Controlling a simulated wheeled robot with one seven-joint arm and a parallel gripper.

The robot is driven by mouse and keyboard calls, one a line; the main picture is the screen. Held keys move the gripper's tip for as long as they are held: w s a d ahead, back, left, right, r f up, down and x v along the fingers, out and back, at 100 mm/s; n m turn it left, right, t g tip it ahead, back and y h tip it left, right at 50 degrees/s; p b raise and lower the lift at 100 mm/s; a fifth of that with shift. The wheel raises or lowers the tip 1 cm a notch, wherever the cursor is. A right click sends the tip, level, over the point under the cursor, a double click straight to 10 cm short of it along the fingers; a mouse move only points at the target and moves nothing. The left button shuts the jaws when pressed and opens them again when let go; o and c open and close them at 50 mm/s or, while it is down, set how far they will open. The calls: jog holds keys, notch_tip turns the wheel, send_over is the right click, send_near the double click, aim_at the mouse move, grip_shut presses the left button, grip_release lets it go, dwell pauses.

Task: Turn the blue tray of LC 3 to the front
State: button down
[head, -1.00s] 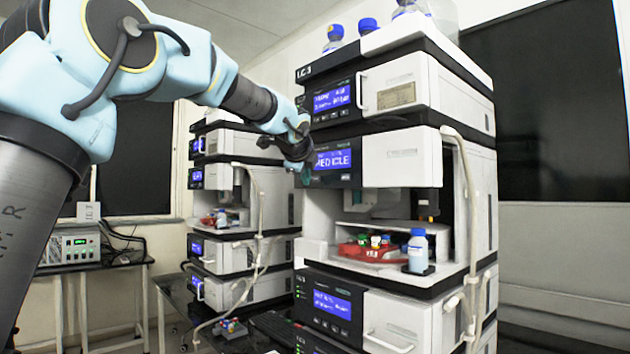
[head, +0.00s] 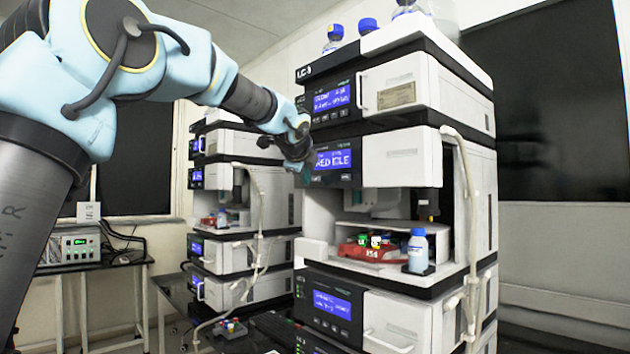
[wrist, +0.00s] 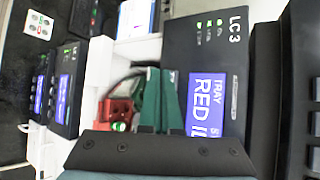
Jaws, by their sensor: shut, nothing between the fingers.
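The LC 3 stack (head: 398,155) stands at right in the head view. In its open compartment a red tray (head: 368,254) with several capped vials faces the front. I see no blue tray there; any tray behind is hidden. The tray module's display (head: 333,159) seems to read red and idle. In the wrist view the display (wrist: 207,105) reads "TRAY RED", with the last word cut off. My gripper (head: 304,172) is shut and empty, close to the display's left side. Its green fingers (wrist: 160,92) show in the wrist view; contact with the panel cannot be told.
A bottle with a blue cap (head: 418,251) stands right of the red tray. A tube (head: 466,210) runs down the stack's front right. A second stack (head: 240,200) stands behind at left. More bottles (head: 335,38) are on top of LC 3.

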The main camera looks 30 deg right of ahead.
jog(key=shift+d, duration=0.15)
dwell(0.5)
jog(key=shift+w+d, duration=0.1)
jog(key=shift+d, duration=0.2)
jog(key=shift+d+p, duration=0.4)
jog(key=shift+p, duration=0.05)
dwell(0.6)
dwell(0.3)
jog(key=shift+a, duration=0.8)
jog(key=shift+s+a+p, duration=0.15)
jog(key=shift+s+a, duration=0.05)
jog(key=shift+a, duration=0.65)
jog(key=shift+s+a+p, duration=0.15)
jog(key=shift+s+a, duration=0.05)
jog(key=shift+a, duration=0.6)
jog(key=shift+s+a+p, duration=0.15)
jog(key=shift+s+a, duration=0.05)
jog(key=shift+a, duration=0.65)
dwell(2.4)
